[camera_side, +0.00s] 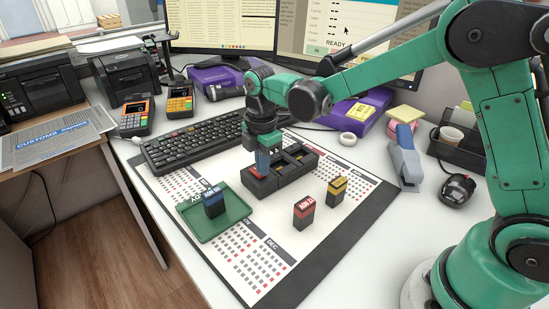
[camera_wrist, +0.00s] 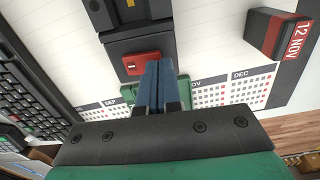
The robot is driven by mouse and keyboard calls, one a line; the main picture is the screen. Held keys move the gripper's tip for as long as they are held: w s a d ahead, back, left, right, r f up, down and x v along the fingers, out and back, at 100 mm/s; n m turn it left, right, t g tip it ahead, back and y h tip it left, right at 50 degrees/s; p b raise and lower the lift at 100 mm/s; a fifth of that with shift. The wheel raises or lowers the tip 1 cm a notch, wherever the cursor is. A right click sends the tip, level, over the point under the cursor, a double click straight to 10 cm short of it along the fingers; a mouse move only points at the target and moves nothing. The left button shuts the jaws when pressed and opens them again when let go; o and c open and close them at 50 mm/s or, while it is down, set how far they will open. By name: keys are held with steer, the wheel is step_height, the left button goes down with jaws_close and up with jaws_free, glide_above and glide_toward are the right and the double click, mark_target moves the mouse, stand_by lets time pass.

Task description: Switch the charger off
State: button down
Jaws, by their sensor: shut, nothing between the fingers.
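The charger (camera_side: 298,165) is a long black block with bays, lying on the calendar desk mat. Its red switch (camera_side: 256,173) is on the end nearest the green tray. The charger also shows in the wrist view (camera_wrist: 138,42), with the red switch (camera_wrist: 139,65) beside my fingertips. My gripper (camera_side: 262,171) points down over that end, its blue fingers together and empty. In the wrist view my gripper (camera_wrist: 159,66) partly covers the right side of the switch. I cannot tell whether the fingers touch it, or which way the switch is set.
A blue-topped battery (camera_side: 214,204) stands in the green tray (camera_side: 235,229). A red-topped battery (camera_side: 304,212) and a yellow-topped one (camera_side: 336,192) stand on the desk mat (camera_side: 290,268). The keyboard (camera_side: 195,138) is behind, and a stapler (camera_side: 405,160) is at right.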

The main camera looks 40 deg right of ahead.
steer(key=shift+f, duration=0.35)
steer(key=shift+w+r, duration=0.15)
steer(key=shift+r, duration=1.65)
stand_by(0.7)
steer(key=shift+r, duration=1.85)
steer(key=shift+r, duration=0.5)
stand_by(0.6)
steer(key=s+d+m+t, duration=0.4)
steer(key=s+m+t, duration=0.3)
steer(key=s+m, duration=0.5)
steer(key=shift+d+r+m, duration=0.15)
steer(key=shift+r+m, duration=0.15)
steer(key=shift+m, duration=2.5)
